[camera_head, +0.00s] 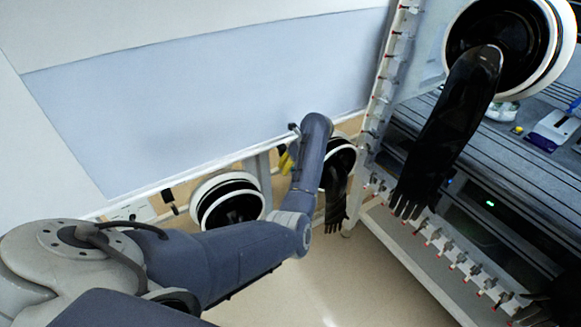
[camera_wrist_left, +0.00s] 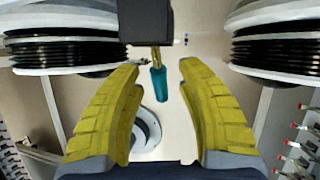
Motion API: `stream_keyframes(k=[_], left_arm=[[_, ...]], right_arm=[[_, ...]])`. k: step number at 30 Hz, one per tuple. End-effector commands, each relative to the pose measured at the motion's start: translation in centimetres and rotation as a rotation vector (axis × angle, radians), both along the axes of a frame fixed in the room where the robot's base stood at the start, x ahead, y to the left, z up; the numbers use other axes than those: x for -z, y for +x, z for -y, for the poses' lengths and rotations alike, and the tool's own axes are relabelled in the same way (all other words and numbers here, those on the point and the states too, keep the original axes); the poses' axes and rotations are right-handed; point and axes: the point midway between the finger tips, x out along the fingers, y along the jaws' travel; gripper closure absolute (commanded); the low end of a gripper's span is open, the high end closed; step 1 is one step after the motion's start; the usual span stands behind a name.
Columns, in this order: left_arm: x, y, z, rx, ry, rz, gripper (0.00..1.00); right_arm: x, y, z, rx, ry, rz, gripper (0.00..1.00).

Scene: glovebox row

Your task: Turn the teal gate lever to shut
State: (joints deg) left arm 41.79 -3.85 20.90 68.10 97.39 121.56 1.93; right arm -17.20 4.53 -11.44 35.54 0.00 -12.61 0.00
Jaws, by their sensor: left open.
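The teal gate lever (camera_wrist_left: 159,82) shows in the left wrist view, hanging below a dark block (camera_wrist_left: 146,20) on a short brass-coloured stem. My left gripper (camera_wrist_left: 160,68) has yellow ridged fingers spread wide, one on each side of the lever. The lever is between the fingers and apart from both. In the head view my left arm reaches in from the left, and a bit of the yellow gripper (camera_head: 285,160) shows behind its wrist. The lever is hidden in the head view. My right gripper is not in view.
Round black glove ports with white rings flank the lever, at left (camera_wrist_left: 75,45) and right (camera_wrist_left: 285,45). In the head view a black glove (camera_head: 450,130) hangs from the large port at right. A rack edge with red-tipped clamps (camera_head: 455,255) runs along the right side.

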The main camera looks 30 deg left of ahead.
Motion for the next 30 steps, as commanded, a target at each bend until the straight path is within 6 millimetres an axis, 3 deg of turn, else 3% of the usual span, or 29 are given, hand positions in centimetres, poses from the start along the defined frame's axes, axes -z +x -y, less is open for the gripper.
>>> stream_keyframes(k=[9, 19, 30], left_arm=[[0.13, -0.01, -0.04, 0.000, 0.000, 0.000, 0.60], [0.11, -0.01, -0.03, 0.000, 0.000, 0.000, 0.98], [0.13, -0.02, -0.03, 0.000, 0.000, 0.000, 1.00]], right_arm=[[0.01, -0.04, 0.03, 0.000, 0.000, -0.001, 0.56], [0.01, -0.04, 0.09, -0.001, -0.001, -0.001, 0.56], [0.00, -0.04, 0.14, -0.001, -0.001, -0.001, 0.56]])
